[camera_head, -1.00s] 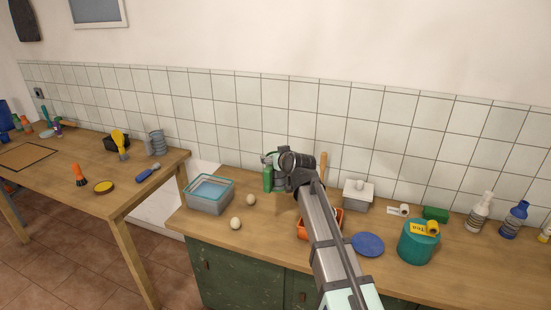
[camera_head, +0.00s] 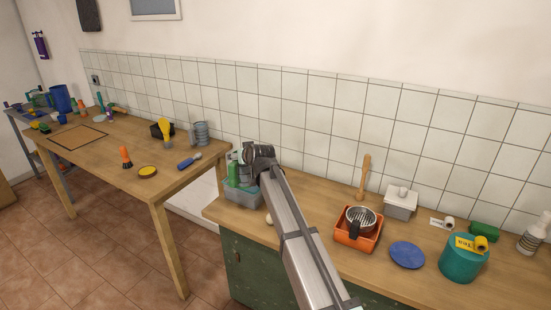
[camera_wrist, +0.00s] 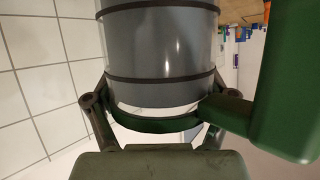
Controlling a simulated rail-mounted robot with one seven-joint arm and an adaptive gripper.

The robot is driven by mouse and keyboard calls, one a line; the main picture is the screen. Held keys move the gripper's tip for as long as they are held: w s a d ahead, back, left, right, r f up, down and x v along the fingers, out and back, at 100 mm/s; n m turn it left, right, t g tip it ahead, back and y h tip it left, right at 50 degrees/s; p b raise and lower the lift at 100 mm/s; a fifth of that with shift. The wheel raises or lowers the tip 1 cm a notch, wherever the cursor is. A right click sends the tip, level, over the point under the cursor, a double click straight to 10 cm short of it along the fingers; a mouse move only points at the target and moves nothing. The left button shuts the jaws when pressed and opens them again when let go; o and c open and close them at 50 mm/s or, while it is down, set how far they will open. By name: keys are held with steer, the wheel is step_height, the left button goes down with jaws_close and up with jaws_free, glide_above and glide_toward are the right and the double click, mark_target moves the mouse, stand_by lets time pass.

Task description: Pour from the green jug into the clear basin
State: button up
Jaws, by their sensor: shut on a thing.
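The green jug (camera_head: 233,173) is held at the end of my arm. My gripper (camera_head: 246,160) is shut on it, and the wrist and arm hide part of it. The clear basin (camera_head: 243,197) stands on the counter's left end, a greyish see-through box. The jug is in front of or above it in the head view, and its height over the rim is unclear. In the wrist view, green parts of the jug (camera_wrist: 287,85) fill the right side, beside a large grey banded cylinder. I cannot tell how far the jug is tilted, and no stream shows.
A white ball (camera_head: 268,219) lies right of the basin. A wooden table (camera_head: 90,160) is to the left, beyond a gap.

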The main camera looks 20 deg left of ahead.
steer(key=shift+w+a+f+m+h, duration=0.5)
steer(key=shift+w+a+m, duration=0.4)
steer(key=shift+w+a, duration=1.2)
step_height(320, 180, down, 8)
steer(key=m+g+p, duration=0.2)
steer(key=g+p, duration=0.1)
steer(key=shift+s+a+r+p, duration=0.15)
steer(key=shift+s+a+p, duration=0.15)
steer(key=shift+s+a, duration=0.15)
steer(key=shift+f+b, duration=0.3)
steer(key=shift+f, duration=0.05)
steer(key=shift+w+d+r+m+g+y+p, duration=0.15)
steer(key=shift+r+m+g+p, duration=0.1)
steer(key=shift+g+p, duration=0.35)
steer(key=shift+w+a+r+m+g+y+p, duration=0.1)
steer(key=shift+w+r+m+g+p, duration=0.15)
steer(key=shift+g+p, duration=0.35)
steer(key=shift+w+d+r+m+g+y+p, duration=0.1)
steer(key=shift+r+m+g+p, duration=0.2)
steer(key=shift+g, duration=0.5)
stand_by(2.4)
